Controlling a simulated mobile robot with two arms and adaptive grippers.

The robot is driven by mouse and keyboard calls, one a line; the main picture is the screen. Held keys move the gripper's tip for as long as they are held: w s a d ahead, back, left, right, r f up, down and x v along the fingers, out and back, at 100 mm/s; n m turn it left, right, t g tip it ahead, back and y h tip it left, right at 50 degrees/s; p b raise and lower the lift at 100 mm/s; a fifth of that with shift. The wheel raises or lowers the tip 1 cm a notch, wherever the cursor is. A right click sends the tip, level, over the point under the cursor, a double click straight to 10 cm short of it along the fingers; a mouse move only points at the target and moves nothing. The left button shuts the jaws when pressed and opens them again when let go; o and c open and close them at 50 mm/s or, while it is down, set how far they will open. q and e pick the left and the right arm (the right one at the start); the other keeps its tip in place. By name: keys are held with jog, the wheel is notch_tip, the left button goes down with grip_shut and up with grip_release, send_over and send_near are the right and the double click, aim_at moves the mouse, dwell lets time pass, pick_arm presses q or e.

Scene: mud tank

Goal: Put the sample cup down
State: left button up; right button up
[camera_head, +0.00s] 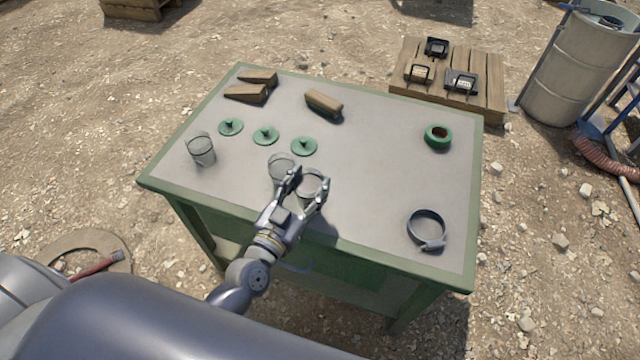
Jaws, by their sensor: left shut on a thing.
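My left gripper (306,188) reaches over the near edge of the table (380,178). It is shut on a clear sample cup (312,180), which is upright between its fingers. I cannot tell whether this cup touches the tabletop. A second clear cup (281,165) stands just to its left, partly behind the gripper. A third clear cup (201,150) stands near the table's left edge. Three green lids (265,135) with knobs lie in a row behind the cups. My right gripper is not in view.
A brush (324,104) and wooden wedges (250,92) lie at the back. A green ring (438,136) and a dark hoop clamp (427,228) lie on the right. The table's middle right is clear. A pallet with lamps (450,88) and a barrel (573,68) stand beyond.

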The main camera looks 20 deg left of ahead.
pick_arm(q)
jog(key=shift+w+d, duration=0.6)
jog(key=shift+w, duration=0.1)
jog(key=f, duration=0.2)
jog(key=w+f+b, duration=0.1)
jog(key=shift+d+f, duration=0.3)
jog(key=shift+d, duration=0.1)
jog(key=shift+f, duration=0.25)
jog(key=o, duration=1)
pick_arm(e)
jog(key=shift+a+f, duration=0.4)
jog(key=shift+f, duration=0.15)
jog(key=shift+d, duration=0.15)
